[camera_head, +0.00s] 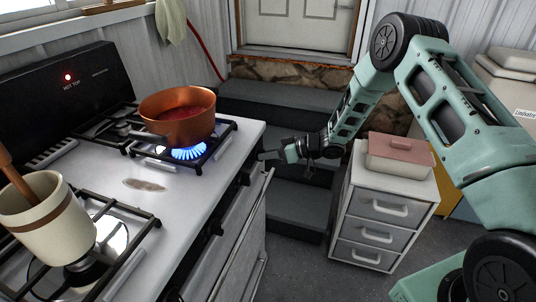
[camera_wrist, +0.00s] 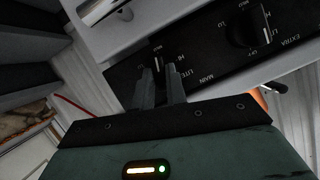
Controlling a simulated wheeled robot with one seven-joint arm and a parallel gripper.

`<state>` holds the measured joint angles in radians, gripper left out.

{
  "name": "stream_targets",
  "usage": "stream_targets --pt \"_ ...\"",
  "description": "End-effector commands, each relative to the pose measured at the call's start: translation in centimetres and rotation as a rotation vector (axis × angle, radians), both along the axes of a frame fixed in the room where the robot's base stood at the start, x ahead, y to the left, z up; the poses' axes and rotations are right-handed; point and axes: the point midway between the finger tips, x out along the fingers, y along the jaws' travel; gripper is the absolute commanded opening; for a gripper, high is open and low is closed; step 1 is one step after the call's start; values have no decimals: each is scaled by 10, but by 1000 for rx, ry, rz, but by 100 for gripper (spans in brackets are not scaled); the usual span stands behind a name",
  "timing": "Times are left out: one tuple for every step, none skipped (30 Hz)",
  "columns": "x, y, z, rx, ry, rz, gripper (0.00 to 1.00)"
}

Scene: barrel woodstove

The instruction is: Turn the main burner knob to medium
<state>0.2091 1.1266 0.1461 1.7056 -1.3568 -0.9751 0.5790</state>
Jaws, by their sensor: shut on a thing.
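My gripper (camera_wrist: 160,78) is shut on the main burner knob, at the dark control panel (camera_wrist: 122,72) in the wrist view. The fingers hide most of the knob, so I cannot tell its exact setting. The labels MAIN, LITE, HI and LO show around the fingers. In the head view my gripper (camera_head: 268,155) reaches the stove's front edge from the right. The white stove (camera_head: 150,205) carries a copper pot (camera_head: 178,118) with red contents. A blue flame (camera_head: 190,153) burns under the pot.
Another knob (camera_wrist: 246,30), labelled EXTRA, sits beside the main one. A cream crock (camera_head: 45,225) stands on the near burner. A drawer unit (camera_head: 376,208) with a pink-lidded box (camera_head: 400,155) stands right of the stove. Dark steps (camera_head: 285,100) lie behind.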

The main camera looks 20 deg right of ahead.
Motion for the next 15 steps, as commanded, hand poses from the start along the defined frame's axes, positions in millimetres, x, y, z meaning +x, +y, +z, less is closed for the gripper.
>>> stream_targets --pt "0 -1 -1 -1 1 -1 0" --pt "0 -1 -1 -1 1 -1 0" --pt "-1 -1 -1 -1 1 -1 0" --pt "0 -1 -1 -1 1 -1 22" --pt "0 -1 -1 -1 1 -1 30" --pt "0 -1 -1 -1 1 -1 35" --pt "0 -1 -1 -1 1 -1 35" --pt "0 -1 -1 -1 0 -1 35" --pt "0 -1 -1 -1 0 -1 35" --pt "0 0 -1 -1 0 -1 35" --pt "0 0 0 -1 0 -1 35" --pt "0 0 0 -1 0 -1 35" --pt "0 -1 0 -1 0 -1 35" --pt "0 -1 0 -1 0 -1 35" --pt "-1 -2 0 -1 0 -1 35"
